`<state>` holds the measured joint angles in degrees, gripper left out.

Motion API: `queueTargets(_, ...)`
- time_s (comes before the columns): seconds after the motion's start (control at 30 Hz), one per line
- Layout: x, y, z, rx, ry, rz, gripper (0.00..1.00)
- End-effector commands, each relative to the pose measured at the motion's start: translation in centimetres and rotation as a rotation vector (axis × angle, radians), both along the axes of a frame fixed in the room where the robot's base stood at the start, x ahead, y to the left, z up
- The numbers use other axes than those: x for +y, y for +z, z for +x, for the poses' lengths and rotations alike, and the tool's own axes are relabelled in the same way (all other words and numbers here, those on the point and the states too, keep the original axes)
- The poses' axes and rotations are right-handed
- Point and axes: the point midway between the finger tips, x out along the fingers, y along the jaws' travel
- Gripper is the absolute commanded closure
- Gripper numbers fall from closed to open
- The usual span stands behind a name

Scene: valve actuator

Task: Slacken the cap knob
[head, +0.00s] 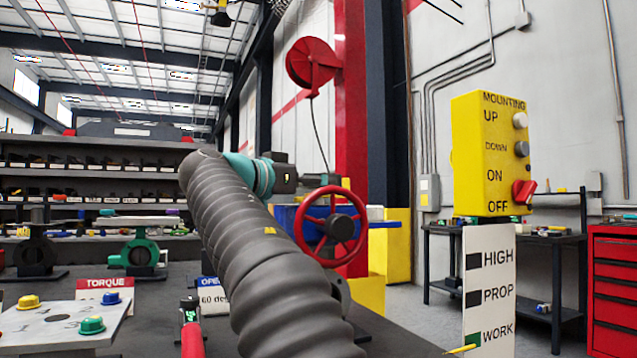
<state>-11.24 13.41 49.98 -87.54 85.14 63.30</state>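No part is labelled as the cap knob, so I cannot tell which one it is. A red handwheel (331,254) with a dark hub (341,227) stands upright right of my arm. My gripper (322,182) is just above the wheel's rim in the picture, pointing right. Its fingers are small and dark, and whether they touch anything cannot be told. My ribbed grey arm hides much of the bench and part of the valve behind it. A yellow knob (28,302), a blue knob (110,299) and a green knob (92,325) sit on a grey plate (52,334) at lower left.
A yellow control box (482,155) with a red switch stands on a white panel (489,290) at right. A green valve (140,254) and a torque sign (103,284) are on the dark bench. A red drawer cabinet (612,290) is far right. Floor shows between bench and panel.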

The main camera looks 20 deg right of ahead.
Motion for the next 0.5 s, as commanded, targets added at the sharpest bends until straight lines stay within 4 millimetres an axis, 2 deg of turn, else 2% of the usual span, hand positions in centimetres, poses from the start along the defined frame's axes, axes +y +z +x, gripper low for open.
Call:
queueTargets(0.03,0.01,0.00,0.01,0.000,0.000,0.000,0.47)
queueTargets(0.2,0.01,0.01,0.00,0.000,0.000,0.000,0.89)
queueTargets(0.37,-0.02,-0.11,-0.04,0.000,0.010,0.000,0.90)
queueTargets(0.5,-0.13,-0.46,-0.18,-0.003,0.087,0.001,0.90)
